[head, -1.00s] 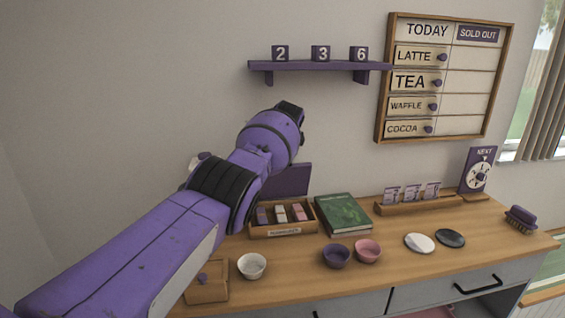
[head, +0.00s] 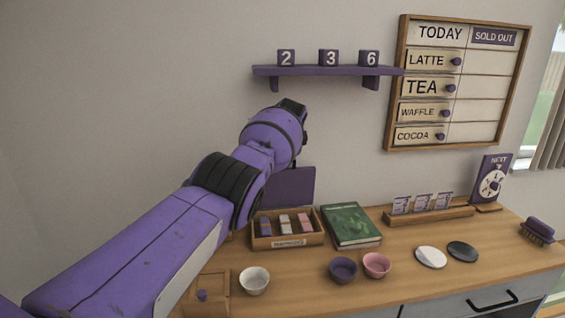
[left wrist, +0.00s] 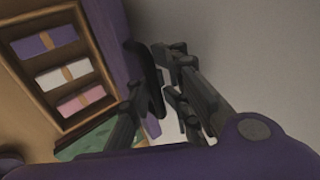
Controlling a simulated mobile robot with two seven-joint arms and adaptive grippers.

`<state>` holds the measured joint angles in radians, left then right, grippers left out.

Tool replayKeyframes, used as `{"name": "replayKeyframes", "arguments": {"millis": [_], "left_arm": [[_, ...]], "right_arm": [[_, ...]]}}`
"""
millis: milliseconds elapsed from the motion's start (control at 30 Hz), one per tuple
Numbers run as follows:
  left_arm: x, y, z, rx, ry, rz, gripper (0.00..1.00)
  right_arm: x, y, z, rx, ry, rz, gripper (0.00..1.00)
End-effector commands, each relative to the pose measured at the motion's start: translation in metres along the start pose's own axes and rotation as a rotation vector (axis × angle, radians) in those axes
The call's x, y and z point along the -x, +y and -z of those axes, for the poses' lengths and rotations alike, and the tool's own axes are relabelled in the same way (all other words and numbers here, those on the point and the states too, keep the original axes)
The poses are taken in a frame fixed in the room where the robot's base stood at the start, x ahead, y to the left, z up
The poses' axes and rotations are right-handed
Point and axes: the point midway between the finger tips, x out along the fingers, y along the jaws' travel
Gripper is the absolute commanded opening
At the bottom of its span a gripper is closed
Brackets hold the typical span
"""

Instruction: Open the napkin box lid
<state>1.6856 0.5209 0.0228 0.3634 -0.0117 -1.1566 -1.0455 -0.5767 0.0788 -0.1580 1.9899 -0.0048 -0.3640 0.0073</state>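The napkin box (head: 262,243) is a wooden tray with a front label and purple, white and pink bundles inside. Its purple lid (head: 291,188) stands raised upright at the back. In the left wrist view the box (left wrist: 103,105) is at upper left, with the lid (left wrist: 116,45) edge-on beside it. My left gripper (left wrist: 150,72) has its fingers apart next to the lid, around or beside a dark curved part; I cannot tell whether they touch it. In the head view my left arm hides the gripper. My right gripper is not in view.
A green book (head: 350,224) lies right of the box. A white bowl (head: 254,281), purple bowl (head: 343,270) and pink bowl (head: 376,265) stand in front. A small wooden box with a purple knob (head: 202,295) is at front left. A purple shelf (head: 330,71) hangs above.

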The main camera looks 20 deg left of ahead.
Motion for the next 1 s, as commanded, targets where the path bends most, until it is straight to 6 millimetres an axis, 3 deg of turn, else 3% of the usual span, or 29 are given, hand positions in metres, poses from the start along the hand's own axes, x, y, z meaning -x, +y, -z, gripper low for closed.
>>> {"name": "replayKeyframes", "arguments": {"millis": [33, 133, 1000], "left_arm": [[0.009, -0.011, -0.001, 0.004, 0.004, 0.019, 0.16], [0.008, -0.010, 0.000, 0.003, 0.004, 0.016, 0.28], [0.000, 0.001, 0.001, -0.002, 0.001, -0.001, 0.28]], "right_arm": [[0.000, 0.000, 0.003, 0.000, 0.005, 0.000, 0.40], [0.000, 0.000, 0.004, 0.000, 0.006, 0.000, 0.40], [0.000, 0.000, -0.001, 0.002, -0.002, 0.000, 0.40]]}}
